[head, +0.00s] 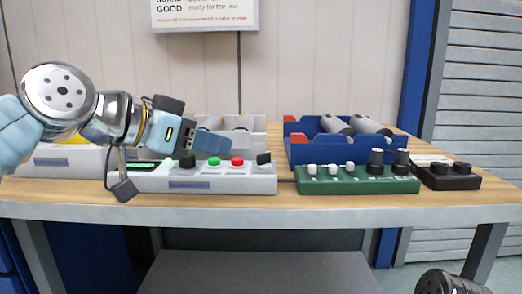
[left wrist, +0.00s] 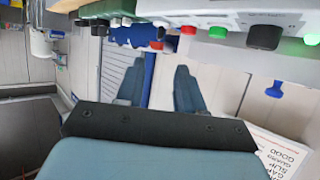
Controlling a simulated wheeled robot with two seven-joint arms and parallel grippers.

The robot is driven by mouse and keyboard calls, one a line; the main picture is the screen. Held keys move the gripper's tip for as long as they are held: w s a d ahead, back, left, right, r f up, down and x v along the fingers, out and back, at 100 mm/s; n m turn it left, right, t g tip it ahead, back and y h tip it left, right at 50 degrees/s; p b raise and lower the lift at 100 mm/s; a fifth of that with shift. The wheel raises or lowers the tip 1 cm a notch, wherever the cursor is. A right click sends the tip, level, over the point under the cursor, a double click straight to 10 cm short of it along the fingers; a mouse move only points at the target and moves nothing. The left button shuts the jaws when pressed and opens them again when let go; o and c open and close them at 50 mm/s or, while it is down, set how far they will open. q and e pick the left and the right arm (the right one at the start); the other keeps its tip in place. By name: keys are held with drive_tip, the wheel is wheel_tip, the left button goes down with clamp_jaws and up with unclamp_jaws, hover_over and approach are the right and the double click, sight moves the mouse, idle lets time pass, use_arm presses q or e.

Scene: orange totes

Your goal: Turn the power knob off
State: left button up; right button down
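A white control box (head: 230,181) on the bench carries a black knob (head: 187,160), a green button (head: 213,162), a red button (head: 237,162) and a black switch (head: 263,158). No readable label shows which control is the power knob. My left gripper (head: 212,143) hangs just above and behind the box's buttons. In the left wrist view its two blue fingers (left wrist: 158,88) are apart with nothing between them. The black knob (left wrist: 264,37) shows there near the top, right of the fingers and apart from them. My right gripper is out of view.
A green panel (head: 358,186) with white switches and two black knobs stands right of the white box. A black box (head: 448,182) with two knobs is beyond it. A blue bin (head: 345,152) holding grey cylinders and a pale bin (head: 258,138) stand behind.

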sight(261, 154)
use_arm(q)
drive_tip(key=x, duration=1.2)
drive_tip(key=shift+w+d+f, duration=0.2)
drive_tip(key=shift+d+f, duration=0.05)
clamp_jaws()
